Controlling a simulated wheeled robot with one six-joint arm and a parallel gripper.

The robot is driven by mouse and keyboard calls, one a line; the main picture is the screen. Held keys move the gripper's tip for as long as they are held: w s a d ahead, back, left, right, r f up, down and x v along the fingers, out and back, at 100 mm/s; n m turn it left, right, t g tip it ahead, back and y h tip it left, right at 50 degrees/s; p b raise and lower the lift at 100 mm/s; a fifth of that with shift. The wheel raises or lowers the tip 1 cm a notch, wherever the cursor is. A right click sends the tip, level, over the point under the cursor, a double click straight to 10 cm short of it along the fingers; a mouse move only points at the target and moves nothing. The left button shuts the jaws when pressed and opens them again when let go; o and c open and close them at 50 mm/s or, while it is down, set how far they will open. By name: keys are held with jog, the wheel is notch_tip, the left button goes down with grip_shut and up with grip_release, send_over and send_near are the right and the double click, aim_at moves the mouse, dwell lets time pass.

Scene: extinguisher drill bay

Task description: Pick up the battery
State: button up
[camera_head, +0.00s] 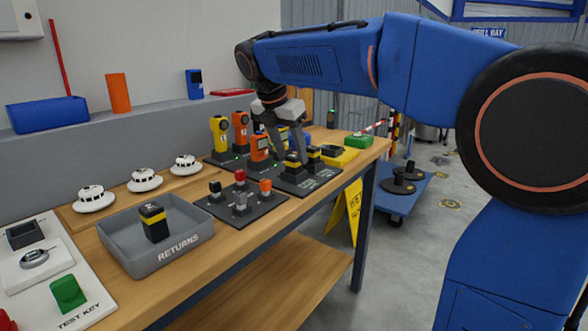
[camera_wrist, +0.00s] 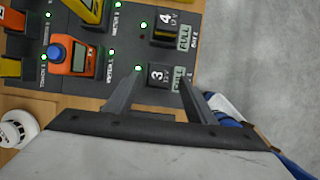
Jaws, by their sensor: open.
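In the head view, a black battery with a yellow band (camera_head: 293,165) stands in the dark charging base (camera_head: 310,184). A second similar battery (camera_head: 313,158) stands beside it. My gripper (camera_head: 288,154) is open above the nearer one, with its fingers pointing down. In the wrist view, the battery slot marked 3 (camera_wrist: 158,76) lies between the tips of my gripper (camera_wrist: 160,78), and the one marked 4 (camera_wrist: 165,22) is farther up. Contact cannot be told. Another black and yellow battery (camera_head: 154,224) stands in the grey RETURNS tray (camera_head: 172,254).
Orange (camera_head: 259,148) and yellow (camera_head: 219,135) handheld devices stand left of the batteries. A dark plate with coloured knobs (camera_head: 262,205) is in front. White detectors (camera_head: 145,180) line the back of the bench.

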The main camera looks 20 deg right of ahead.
jog(key=shift+x, duration=1.2)
jog(key=shift+a, duration=0.1)
grip_shut()
